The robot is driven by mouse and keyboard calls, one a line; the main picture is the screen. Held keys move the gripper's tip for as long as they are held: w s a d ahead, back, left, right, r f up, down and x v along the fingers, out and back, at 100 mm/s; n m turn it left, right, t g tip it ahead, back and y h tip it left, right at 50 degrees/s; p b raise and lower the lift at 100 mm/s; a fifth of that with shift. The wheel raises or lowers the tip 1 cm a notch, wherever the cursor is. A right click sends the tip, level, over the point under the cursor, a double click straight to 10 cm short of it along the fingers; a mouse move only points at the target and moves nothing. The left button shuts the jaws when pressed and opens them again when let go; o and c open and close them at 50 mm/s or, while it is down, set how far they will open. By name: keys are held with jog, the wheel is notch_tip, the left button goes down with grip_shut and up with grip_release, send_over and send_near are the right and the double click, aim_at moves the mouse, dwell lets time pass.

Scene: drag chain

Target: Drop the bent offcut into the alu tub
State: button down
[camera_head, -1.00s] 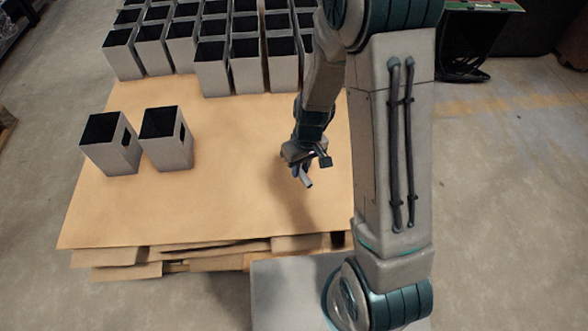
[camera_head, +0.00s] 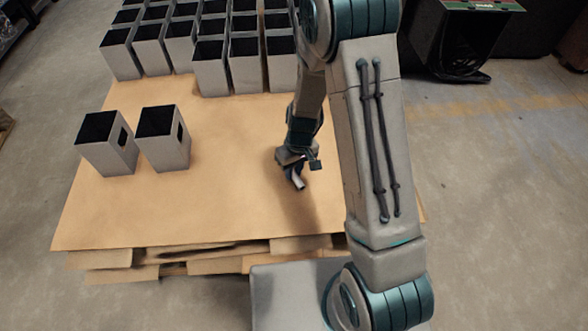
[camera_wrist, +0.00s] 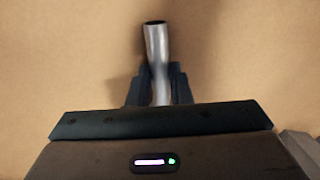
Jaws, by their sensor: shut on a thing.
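My gripper (camera_head: 294,175) is low over the right part of the tan board. It is shut on the bent offcut, a short grey metal tube (camera_wrist: 157,45). In the wrist view the tube stands between the two dark fingers (camera_wrist: 157,85), with its open end pointing away from the gripper body. In the head view the tube (camera_head: 299,184) pokes out below the fingers. Whether it touches the board is unclear. I cannot make out a thing that is clearly the alu tub.
The tan board (camera_head: 220,215) lies on a stack. Two grey open-topped boxes (camera_head: 110,156) (camera_head: 167,152) stand at its left, and several more (camera_head: 245,72) fill its back. The board's middle is clear. A black bin (camera_head: 450,45) stands on the floor at the back right.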

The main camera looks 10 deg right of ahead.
jog(key=c, duration=1.3)
grip_release()
notch_tip(320, 180, up, 12)
jog(key=d+p, duration=0.1)
jog(key=p, duration=0.3)
jog(key=s+d+r+m, duration=0.1)
jog(key=s+d+r, duration=0.2)
jog(key=s+r, duration=0.1)
jog(key=s+d+r+m+t, duration=0.1)
jog(key=s+d+r+m, duration=0.1)
jog(key=s+r, duration=0.3)
jog(key=s+d+r+m+t+h, duration=0.1)
jog(key=s+d+r, duration=0.2)
jog(key=s+r, duration=0.2)
jog(key=shift+s+d+r+m, duration=0.1)
jog(key=shift+d+r+m, duration=0.1)
jog(key=shift+r, duration=0.5)
jog(key=shift+s+d+r+m, duration=0.1)
jog(key=shift+d+r+m, duration=0.1)
jog(key=shift+r, duration=0.45)
jog(key=shift+s+d+r, duration=0.1)
jog(key=shift+s, duration=0.25)
jog(key=shift+c, duration=1.1)
